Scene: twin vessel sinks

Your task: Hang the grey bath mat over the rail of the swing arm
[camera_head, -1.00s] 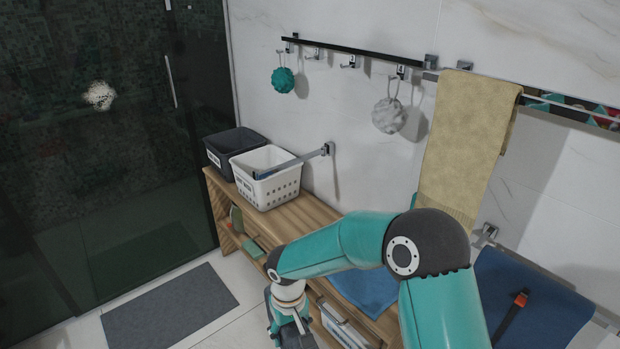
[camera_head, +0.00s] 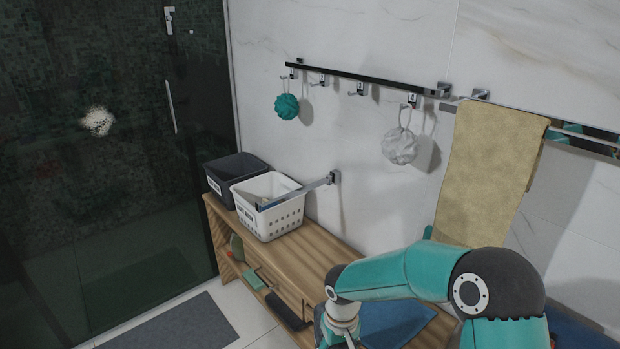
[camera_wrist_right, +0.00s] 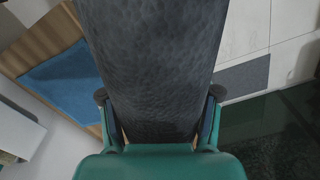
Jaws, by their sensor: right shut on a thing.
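The swing arm's rail (camera_head: 300,191) runs from a wall bracket out over the white basket; nothing hangs on it. My right gripper (camera_wrist_right: 158,100) is shut on a dark grey, textured mat (camera_wrist_right: 155,55), which fills the middle of the right wrist view and stretches away from the fingers. In the head view my right arm comes in from the lower right, its wrist at the bottom edge; the gripper and held mat are not clearly visible there. Another flat grey mat (camera_head: 175,328) lies on the floor, also seen in the right wrist view (camera_wrist_right: 243,76). My left gripper is not in view.
A white basket (camera_head: 268,222) and a dark basket (camera_head: 232,168) stand on the wooden bench (camera_head: 305,252). A blue cloth (camera_head: 395,322) lies at its near end. A beige towel (camera_head: 490,165) and hooks with a teal puff (camera_head: 287,106) and white puff (camera_head: 399,146) are on the wall.

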